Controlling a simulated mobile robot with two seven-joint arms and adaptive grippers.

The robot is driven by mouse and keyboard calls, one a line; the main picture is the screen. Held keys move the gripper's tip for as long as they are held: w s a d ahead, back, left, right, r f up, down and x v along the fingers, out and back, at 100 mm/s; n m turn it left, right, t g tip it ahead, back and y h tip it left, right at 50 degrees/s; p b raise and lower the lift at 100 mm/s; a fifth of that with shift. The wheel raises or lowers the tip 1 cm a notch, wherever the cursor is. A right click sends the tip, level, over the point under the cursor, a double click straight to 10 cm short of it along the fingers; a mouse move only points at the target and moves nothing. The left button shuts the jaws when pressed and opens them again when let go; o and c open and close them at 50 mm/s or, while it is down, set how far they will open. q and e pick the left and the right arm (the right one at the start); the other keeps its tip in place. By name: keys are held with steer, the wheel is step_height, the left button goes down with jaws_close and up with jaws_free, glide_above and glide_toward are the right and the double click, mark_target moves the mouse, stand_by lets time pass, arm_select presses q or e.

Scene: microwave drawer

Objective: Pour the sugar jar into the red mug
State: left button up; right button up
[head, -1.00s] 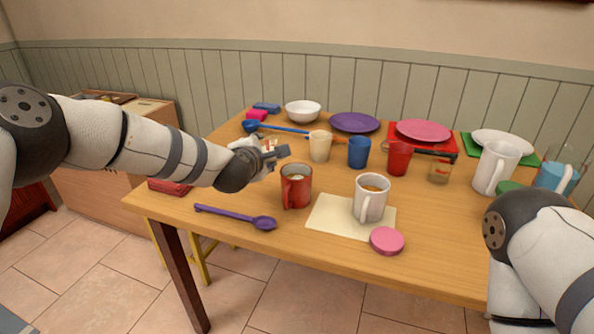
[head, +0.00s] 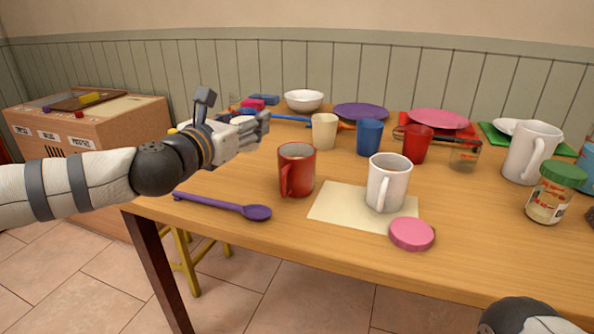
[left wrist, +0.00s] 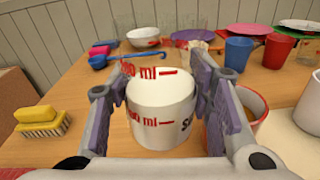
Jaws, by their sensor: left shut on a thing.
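The sugar jar (left wrist: 160,112) is clear with red "ml" marks and white contents; part of a dark label starting "SU" shows. My left gripper (left wrist: 163,78) is shut on it, one finger on each side. The jar looks about upright in the left wrist view. In the head view my left gripper (head: 262,124) is to the left of and above the red mug, and its hand hides the jar. The red mug (head: 296,172) stands upright near the front; in the left wrist view the red mug (left wrist: 252,104) is partly hidden behind the right finger.
A white mug (head: 388,186) stands on a cream mat (head: 335,204), beside a pink lid (head: 411,234). A purple spoon (head: 235,208) lies at front left. A green-lidded jar (head: 553,194) stands at right. Cups and plates fill the back.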

mark_target(243, 94)
arm_select(q)
step_height(243, 94, up, 5)
steer(key=shift+r+p, duration=0.1)
steer(key=shift+p, duration=1.15)
arm_select(e)
steer(key=v, duration=0.3)
